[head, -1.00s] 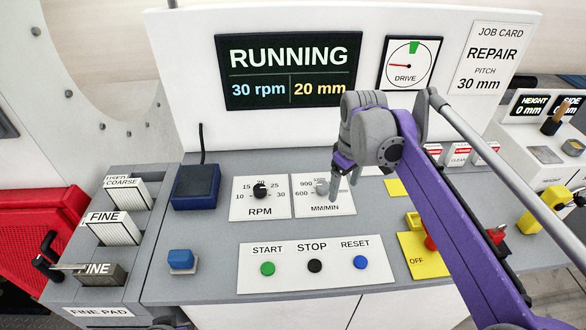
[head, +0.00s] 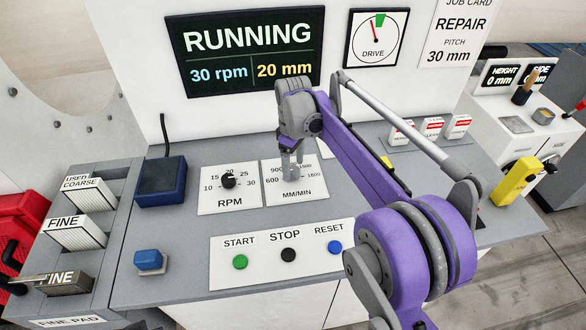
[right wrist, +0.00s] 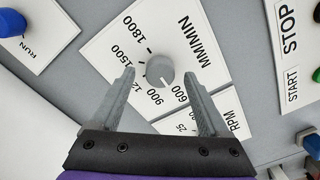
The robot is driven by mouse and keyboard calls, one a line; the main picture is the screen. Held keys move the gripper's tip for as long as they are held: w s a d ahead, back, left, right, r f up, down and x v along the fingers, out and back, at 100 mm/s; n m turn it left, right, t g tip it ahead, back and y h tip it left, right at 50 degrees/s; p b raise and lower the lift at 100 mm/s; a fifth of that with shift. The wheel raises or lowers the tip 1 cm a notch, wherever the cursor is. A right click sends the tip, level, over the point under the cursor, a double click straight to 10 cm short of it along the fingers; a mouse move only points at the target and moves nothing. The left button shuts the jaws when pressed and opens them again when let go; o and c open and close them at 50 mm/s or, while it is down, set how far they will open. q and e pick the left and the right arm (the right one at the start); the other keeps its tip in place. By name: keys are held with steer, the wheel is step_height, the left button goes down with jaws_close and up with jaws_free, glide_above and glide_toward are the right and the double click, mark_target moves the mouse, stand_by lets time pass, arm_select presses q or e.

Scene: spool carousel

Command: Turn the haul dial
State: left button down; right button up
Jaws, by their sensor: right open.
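The haul dial is a grey round knob (right wrist: 160,70) on the white MM/MIN plate (right wrist: 125,45), with a scale from 600 to 1800. My right gripper (right wrist: 159,75) is open in the right wrist view, with one finger on each side of the knob. I cannot tell whether the fingers touch it. In the head view my right gripper (head: 291,166) comes down over the MM/MIN plate (head: 310,183) and mostly hides the knob. The screen (head: 250,52) reads RUNNING, 30 rpm and 20 mm. My left gripper does not show.
The RPM plate with a black knob (head: 228,180) is left of the MM/MIN plate. START (head: 240,262), STOP (head: 288,255) and RESET (head: 334,247) buttons sit in front. The job card (head: 457,40) reads REPAIR, pitch 30 mm. A blue box (head: 161,180) stands at left.

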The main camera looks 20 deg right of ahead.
steer(key=shift+f, duration=0.85)
jaws_close()
